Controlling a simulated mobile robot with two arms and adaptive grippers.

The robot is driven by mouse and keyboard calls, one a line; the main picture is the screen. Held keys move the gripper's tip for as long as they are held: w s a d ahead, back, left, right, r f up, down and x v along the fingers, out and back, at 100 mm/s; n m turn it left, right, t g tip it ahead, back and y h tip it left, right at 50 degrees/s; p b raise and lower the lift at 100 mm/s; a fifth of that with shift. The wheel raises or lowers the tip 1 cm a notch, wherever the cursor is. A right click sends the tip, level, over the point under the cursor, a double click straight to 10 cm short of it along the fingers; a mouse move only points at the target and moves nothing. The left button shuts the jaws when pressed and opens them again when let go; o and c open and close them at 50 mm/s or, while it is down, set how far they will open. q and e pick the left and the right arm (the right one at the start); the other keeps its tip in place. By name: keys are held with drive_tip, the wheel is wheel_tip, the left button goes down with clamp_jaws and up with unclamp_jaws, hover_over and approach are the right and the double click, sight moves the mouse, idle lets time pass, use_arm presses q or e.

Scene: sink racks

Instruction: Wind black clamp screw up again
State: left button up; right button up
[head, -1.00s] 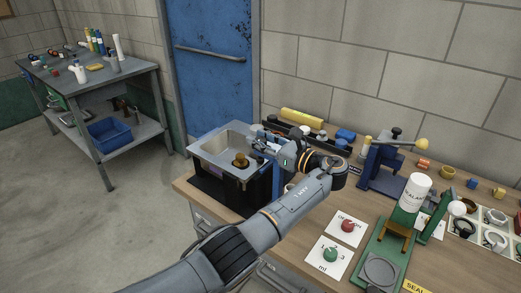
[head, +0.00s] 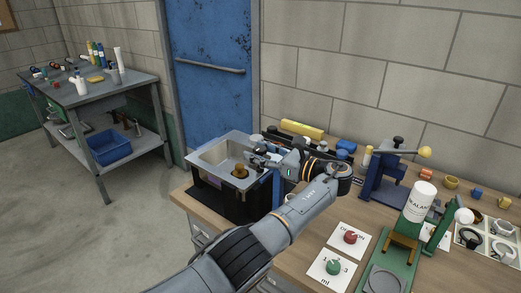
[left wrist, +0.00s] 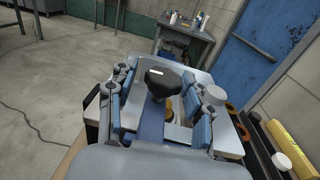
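The black clamp screw shows its dark rounded knob (left wrist: 163,80) in the left wrist view, on a stem above a blue part. In the head view the dark knob (head: 261,152) is small, at the right side of the sink box (head: 207,161). My left gripper (left wrist: 163,108) has its two blue-padded fingers on either side of the knob, with visible gaps. It looks open; contact with the screw does not show. In the head view the left gripper (head: 261,158) reaches over the sink's right edge. My right gripper is in neither view.
A brass drain fitting (head: 240,171) sits in the sink basin. A yellow tube (head: 301,129) lies behind. A blue vise (head: 386,177), white sealant bottle (head: 419,202) and green stand stand to the right. A blue door (head: 210,70) and a shelf table are behind left.

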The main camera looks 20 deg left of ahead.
sight(259, 148)
use_arm(q)
drive_tip(key=shift+r, duration=0.3)
drive_tip(key=shift+r, duration=0.15)
wheel_tip(259, 148, up, 10)
drive_tip(key=shift+f, duration=0.25)
